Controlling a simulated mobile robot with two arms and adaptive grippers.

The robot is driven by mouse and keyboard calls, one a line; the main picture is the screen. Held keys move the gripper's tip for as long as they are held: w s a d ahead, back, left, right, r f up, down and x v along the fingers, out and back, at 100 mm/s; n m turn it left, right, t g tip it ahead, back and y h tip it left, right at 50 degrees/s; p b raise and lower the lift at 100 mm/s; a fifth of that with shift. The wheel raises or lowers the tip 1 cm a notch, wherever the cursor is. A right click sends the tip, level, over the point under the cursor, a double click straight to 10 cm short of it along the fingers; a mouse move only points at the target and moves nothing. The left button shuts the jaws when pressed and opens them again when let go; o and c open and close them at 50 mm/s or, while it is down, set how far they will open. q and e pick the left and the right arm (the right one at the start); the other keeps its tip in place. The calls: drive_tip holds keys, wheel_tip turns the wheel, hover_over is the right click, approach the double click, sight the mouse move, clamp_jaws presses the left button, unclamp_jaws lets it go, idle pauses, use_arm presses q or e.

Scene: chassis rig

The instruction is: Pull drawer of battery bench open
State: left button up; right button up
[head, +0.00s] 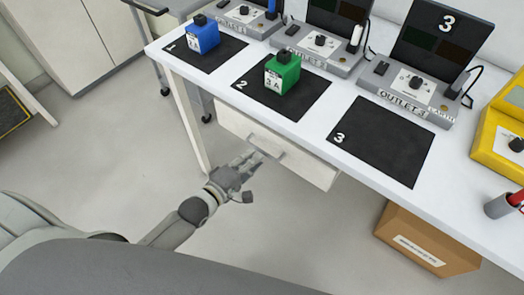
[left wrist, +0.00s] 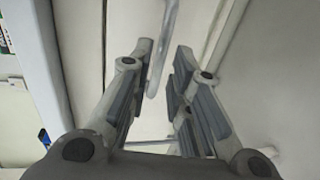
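The bench (head: 318,138) has a white drawer (head: 306,168) under its top, with a grey bar handle (head: 280,154) on the front. Whether the drawer stands slightly out is hard to tell. My left gripper (head: 252,159) is at the handle in the head view. In the left wrist view my left gripper (left wrist: 163,52) is open, and the handle bar (left wrist: 166,42) shows between its two fingertips. The fingers stand apart from the bar, with no clear contact. The drawer front (left wrist: 205,25) fills the background there. My right gripper is not in view.
On the bench, a blue battery (head: 203,38) stands on mat 1 and a green battery (head: 282,74) on mat 2; mat 3 (head: 382,140) is empty. Outlet units line the back. A cardboard box (head: 425,240) is on the floor at right. Floor before the drawer is clear.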

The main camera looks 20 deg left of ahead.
sight(261, 152)
use_arm(q)
drive_tip(key=shift+x, duration=2.65)
drive_tip(key=shift+c, duration=0.2)
clamp_jaws()
